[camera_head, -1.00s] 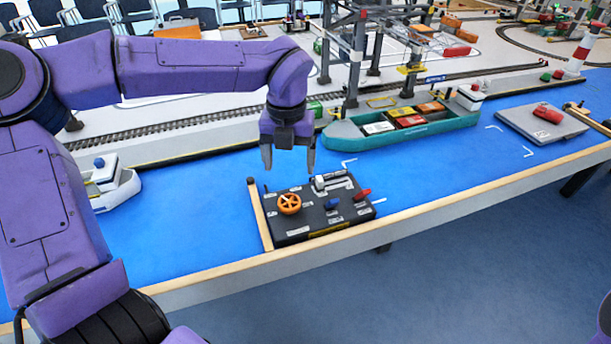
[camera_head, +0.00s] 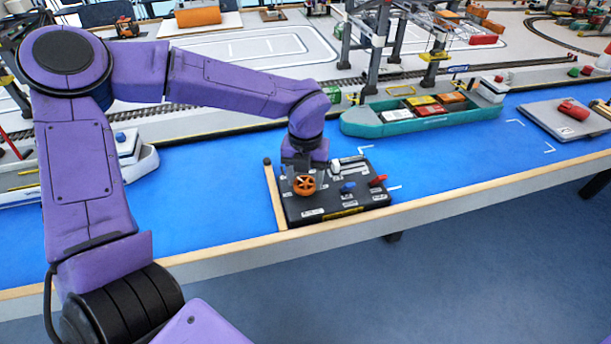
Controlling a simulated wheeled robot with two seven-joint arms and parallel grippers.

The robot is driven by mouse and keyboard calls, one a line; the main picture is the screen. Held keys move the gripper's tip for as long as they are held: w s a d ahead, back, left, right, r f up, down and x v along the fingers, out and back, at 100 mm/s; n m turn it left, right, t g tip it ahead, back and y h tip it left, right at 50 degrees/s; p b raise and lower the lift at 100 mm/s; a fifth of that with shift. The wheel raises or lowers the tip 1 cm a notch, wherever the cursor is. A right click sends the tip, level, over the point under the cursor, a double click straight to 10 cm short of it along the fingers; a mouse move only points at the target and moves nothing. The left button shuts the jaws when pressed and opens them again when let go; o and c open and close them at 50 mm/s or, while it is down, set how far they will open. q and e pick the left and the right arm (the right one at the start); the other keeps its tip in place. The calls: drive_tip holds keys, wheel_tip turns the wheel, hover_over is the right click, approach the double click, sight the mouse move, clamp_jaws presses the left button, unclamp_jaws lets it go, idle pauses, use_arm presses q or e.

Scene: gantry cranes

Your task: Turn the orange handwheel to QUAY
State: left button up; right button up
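The orange handwheel (camera_head: 304,185) sits on the left part of a black control box, the control panel (camera_head: 330,203), at the front edge of the blue table. My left gripper (camera_head: 304,178) points down right at the wheel, its fingers appearing to straddle the wheel's left and right sides. The fingers look apart; whether they touch the rim is too small to tell. The panel's labels are too small to read, so the wheel's setting cannot be told. My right gripper is not in view.
A blue knob (camera_head: 348,187), a red knob (camera_head: 378,180) and a white lever (camera_head: 347,166) share the panel. A wooden bar (camera_head: 274,195) lies along its left side. A teal ship (camera_head: 420,120) stands behind; a white boat (camera_head: 136,158) lies left.

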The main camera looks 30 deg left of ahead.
sight(307, 182)
use_arm(q)
drive_tip(key=shift+c, duration=1.4)
drive_tip(key=shift+r+m+p, duration=0.3)
drive_tip(key=shift+m+p, duration=0.5)
drive_tip(key=shift+p, duration=0.4)
drive_tip(key=m+p, duration=0.6)
drive_tip(key=p, duration=0.1)
drive_tip(key=shift+d+m+p, duration=0.15)
drive_tip(key=shift+m+p, duration=0.2)
drive_tip(key=shift+m, duration=0.05)
drive_tip(key=shift+w+f+m+p, duration=0.1)
drive_tip(key=shift+f+m+p, duration=0.05)
drive_tip(key=shift+m+p, duration=1.4)
drive_tip(key=shift+m, duration=0.25)
drive_tip(key=o, duration=1.1)
drive_tip(key=shift+c, duration=0.2)
wheel_tip(307, 182, up, 10)
drive_tip(key=b, duration=0.1)
drive_tip(key=shift+r, duration=0.25)
